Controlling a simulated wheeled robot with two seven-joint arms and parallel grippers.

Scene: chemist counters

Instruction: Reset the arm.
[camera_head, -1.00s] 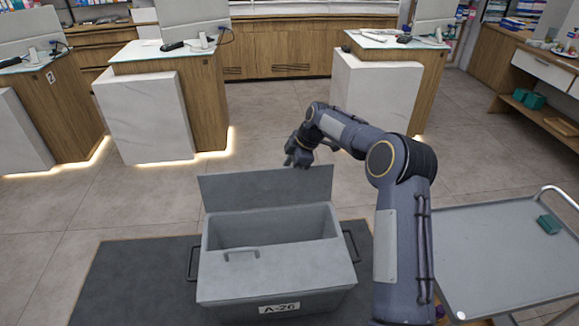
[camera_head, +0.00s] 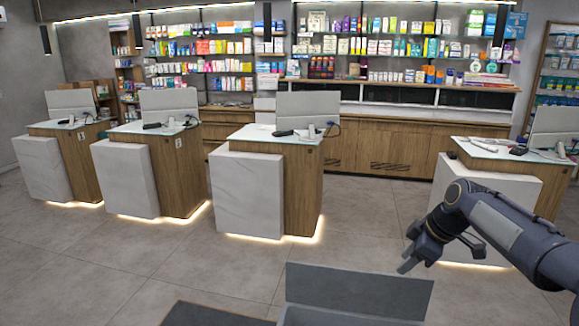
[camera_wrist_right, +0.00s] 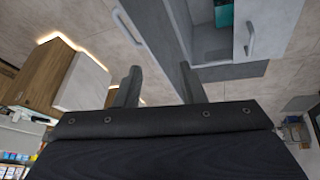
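My right arm comes in from the right in the head view. Its gripper (camera_head: 418,256) hangs in the air behind and to the right of the raised grey lid (camera_head: 357,290). In the right wrist view the two dark fingers (camera_wrist_right: 158,86) stand apart with nothing between them, so the gripper is open and empty. The grey box (camera_wrist_right: 225,72) shows beyond the fingers in that view, with its handle (camera_wrist_right: 251,40) and a teal item (camera_wrist_right: 223,13) inside. Most of the box is below the head view's edge. My left gripper is not in view.
Wood-and-white counters with screens stand across the middle, including one (camera_head: 250,195) at centre and one (camera_head: 490,180) behind my right arm. Stocked shelves (camera_head: 390,45) line the back wall. The tiled floor (camera_head: 150,260) is clear at left. A dark mat (camera_head: 215,315) lies by the box.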

